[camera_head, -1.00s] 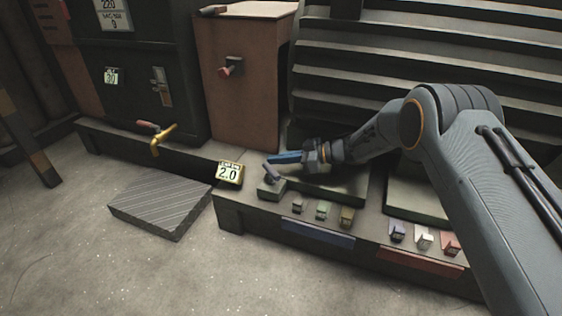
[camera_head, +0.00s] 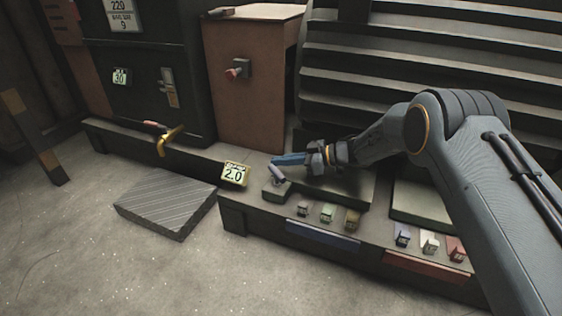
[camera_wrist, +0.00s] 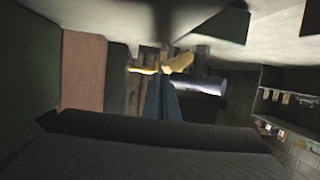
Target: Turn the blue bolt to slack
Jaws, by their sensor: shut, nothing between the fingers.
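A small blue-violet bolt (camera_head: 277,172) lies slanted on a low grey block (camera_head: 273,192) at the left end of the bench. It appears as a pale blue cylinder in the wrist view (camera_wrist: 203,85). My gripper (camera_head: 273,160), with blue fingers, is shut and empty. It reaches in from the right, its tips just above and behind the bolt in the head view. In the wrist view the fingers (camera_wrist: 165,95) are just left of the cylinder. I cannot tell whether they touch it.
Several small coloured switches (camera_head: 328,212) line the bench front. A yellow sign reading 2.0 (camera_head: 235,174) and a brass tap (camera_head: 168,140) are to the left. A brown cabinet (camera_head: 245,100) stands behind. A ridged grey plate (camera_head: 168,208) lies on the open floor.

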